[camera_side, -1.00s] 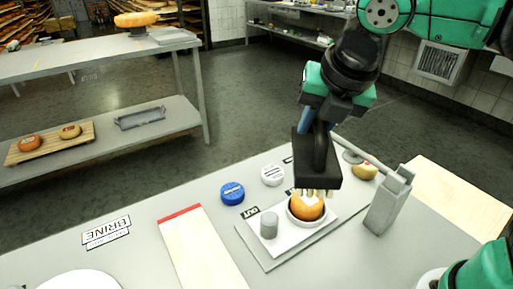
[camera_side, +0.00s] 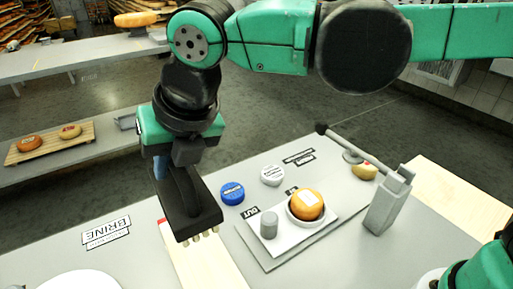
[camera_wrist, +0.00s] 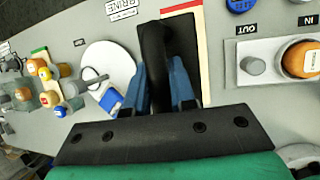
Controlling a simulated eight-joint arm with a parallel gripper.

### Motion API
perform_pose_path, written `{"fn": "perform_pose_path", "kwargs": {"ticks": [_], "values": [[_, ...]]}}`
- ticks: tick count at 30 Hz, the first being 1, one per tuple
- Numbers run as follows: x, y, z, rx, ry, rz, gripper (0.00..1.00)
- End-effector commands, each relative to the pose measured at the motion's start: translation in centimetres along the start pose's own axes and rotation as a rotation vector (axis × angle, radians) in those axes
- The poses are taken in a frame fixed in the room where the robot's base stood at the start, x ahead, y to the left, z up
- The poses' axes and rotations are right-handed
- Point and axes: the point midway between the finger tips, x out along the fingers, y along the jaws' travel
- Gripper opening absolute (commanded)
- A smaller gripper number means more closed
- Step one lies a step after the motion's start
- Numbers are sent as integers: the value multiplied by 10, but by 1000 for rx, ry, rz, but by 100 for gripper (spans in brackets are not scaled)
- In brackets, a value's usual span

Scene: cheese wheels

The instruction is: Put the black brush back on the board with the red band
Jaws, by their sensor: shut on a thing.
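My gripper (camera_side: 165,165) is shut on the black brush (camera_side: 190,208) by its handle, with the pale bristles pointing down. The brush is over the wooden board with the red band (camera_side: 213,268) in the side view and covers much of it. Only a bit of the red band shows there. In the wrist view, the brush handle (camera_wrist: 152,45) stands between my blue fingers, and the brush head lies over the board (camera_wrist: 203,60), with the red band at the board's far end. I cannot tell whether the bristles touch the board.
An orange cheese wheel (camera_side: 306,204) sits in a round holder on a grey plate, with a grey cylinder (camera_side: 269,225) beside it. A blue tub (camera_side: 232,193) and a white tub (camera_side: 272,175) stand behind. A lever on a grey post (camera_side: 388,205) rises at the right.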

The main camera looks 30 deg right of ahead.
Motion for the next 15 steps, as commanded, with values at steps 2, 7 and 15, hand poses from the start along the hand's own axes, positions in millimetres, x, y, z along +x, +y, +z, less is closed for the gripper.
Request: {"fn": "perform_pose_path", "kwargs": {"ticks": [2,7,15], "values": [[18,-5,-8,1,0,0,0],[53,-13,-22,1,-1,0,0],[84,-20,-36,1,-1,-1,0]]}}
